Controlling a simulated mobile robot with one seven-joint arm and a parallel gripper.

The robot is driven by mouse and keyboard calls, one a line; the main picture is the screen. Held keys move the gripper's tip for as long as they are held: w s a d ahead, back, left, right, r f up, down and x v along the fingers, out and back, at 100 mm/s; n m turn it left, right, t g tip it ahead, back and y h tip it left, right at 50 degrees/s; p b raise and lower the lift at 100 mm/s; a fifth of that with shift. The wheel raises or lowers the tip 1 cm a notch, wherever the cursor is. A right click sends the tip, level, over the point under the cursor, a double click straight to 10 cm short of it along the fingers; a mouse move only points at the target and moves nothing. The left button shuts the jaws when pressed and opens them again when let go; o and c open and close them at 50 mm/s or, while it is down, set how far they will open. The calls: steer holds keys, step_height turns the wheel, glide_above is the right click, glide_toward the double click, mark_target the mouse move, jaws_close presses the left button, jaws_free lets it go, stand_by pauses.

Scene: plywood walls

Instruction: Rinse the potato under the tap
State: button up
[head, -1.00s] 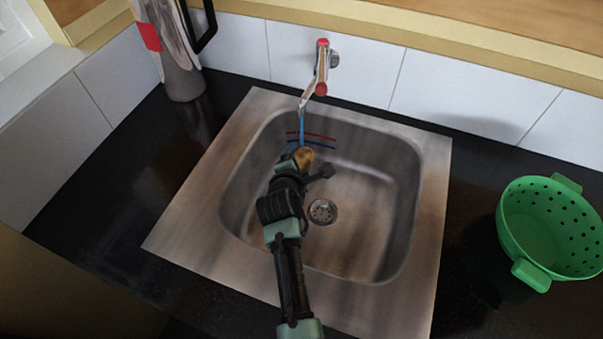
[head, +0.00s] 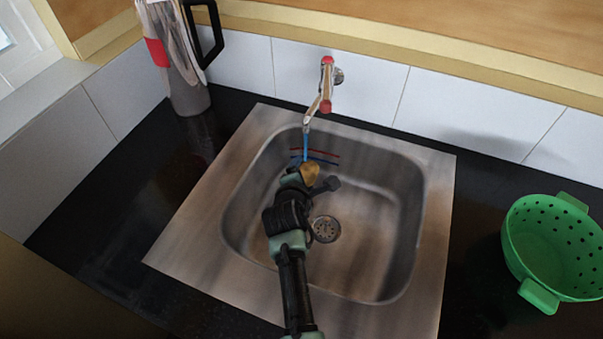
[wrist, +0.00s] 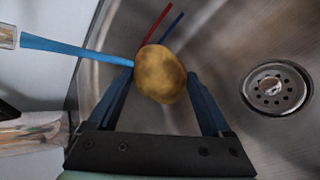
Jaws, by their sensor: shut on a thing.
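The brown potato (head: 310,174) is held in my gripper (head: 306,180), over the steel sink (head: 350,270). In the wrist view the potato (wrist: 161,74) sits between the two dark blue fingers of my gripper (wrist: 165,90). The tap (head: 325,90) is on the tiled wall behind the sink. A blue stream of water (head: 306,145) runs from its spout. In the wrist view the stream (wrist: 80,49) reaches the near side of the potato by one finger.
A green colander (head: 555,250) stands on the black counter to the right. A metal jug (head: 178,60) with a black handle stands at the back left. The drain (head: 326,229) lies in the sink floor.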

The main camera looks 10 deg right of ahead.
mark_target(311, 182)
steer(key=shift+d, duration=0.3)
steer(key=shift+a, duration=0.1)
steer(key=shift+a, duration=0.55)
steer(key=shift+d, duration=0.25)
steer(key=shift+d+p, duration=0.4)
steer(key=s+p, duration=0.3)
steer(key=shift+d+r, duration=0.1)
steer(key=shift+r, duration=0.1)
steer(key=shift+s+d+f+p, duration=0.1)
steer(key=shift+s+d+p, duration=0.05)
steer(key=shift+s+p, duration=0.95)
steer(key=shift+s+d+f+p, duration=0.1)
steer(key=shift+s+p, duration=0.65)
steer(key=shift+s, duration=0.6)
